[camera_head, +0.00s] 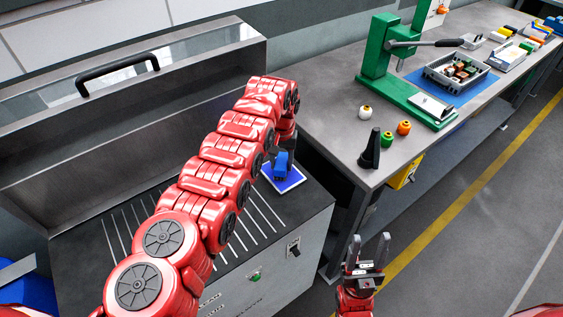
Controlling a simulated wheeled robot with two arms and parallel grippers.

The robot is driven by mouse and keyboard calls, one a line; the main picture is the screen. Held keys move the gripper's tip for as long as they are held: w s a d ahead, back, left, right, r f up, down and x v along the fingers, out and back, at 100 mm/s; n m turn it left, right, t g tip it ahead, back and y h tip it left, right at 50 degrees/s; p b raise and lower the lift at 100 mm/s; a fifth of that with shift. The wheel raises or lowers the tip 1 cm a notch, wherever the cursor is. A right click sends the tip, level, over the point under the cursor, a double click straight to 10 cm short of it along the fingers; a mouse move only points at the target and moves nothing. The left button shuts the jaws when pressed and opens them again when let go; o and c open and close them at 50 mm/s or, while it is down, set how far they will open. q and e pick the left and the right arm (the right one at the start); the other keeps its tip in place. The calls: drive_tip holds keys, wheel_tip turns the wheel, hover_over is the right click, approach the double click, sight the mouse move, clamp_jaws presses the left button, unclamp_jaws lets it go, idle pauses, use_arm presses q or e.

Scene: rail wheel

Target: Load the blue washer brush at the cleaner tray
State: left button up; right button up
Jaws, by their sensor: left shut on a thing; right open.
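The blue washer brush (281,163) is at the right part of the cleaner's top. It is over a blue pad with a white border (291,183); I cannot tell whether it touches the pad. My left gripper (282,150) is shut on the brush from above, its fingers partly hidden by my red arm. The cleaner tray (125,225) is a dark top with pale slots, partly covered by my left arm. My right gripper (368,252) is open and empty, low at the front right, away from the cleaner.
The cleaner's raised lid (150,118) has a black handle. The grey workbench (335,125) at right carries a green press (378,60), small white, green and orange bottles, a black cone (371,150) and a parts tray (458,75). Clear floor with a yellow line lies right.

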sight(282, 161)
use_arm(q)
drive_tip(key=shift+f+b, duration=0.35)
drive_tip(key=shift+f, duration=0.1)
idle(1.2)
drive_tip(key=shift+r+p, duration=0.65)
drive_tip(key=shift+r, duration=0.2)
drive_tip(key=shift+r+p, duration=0.9)
drive_tip(key=shift+r, duration=0.65)
drive_tip(key=shift+r+p, duration=0.35)
drive_tip(key=shift+r, duration=0.85)
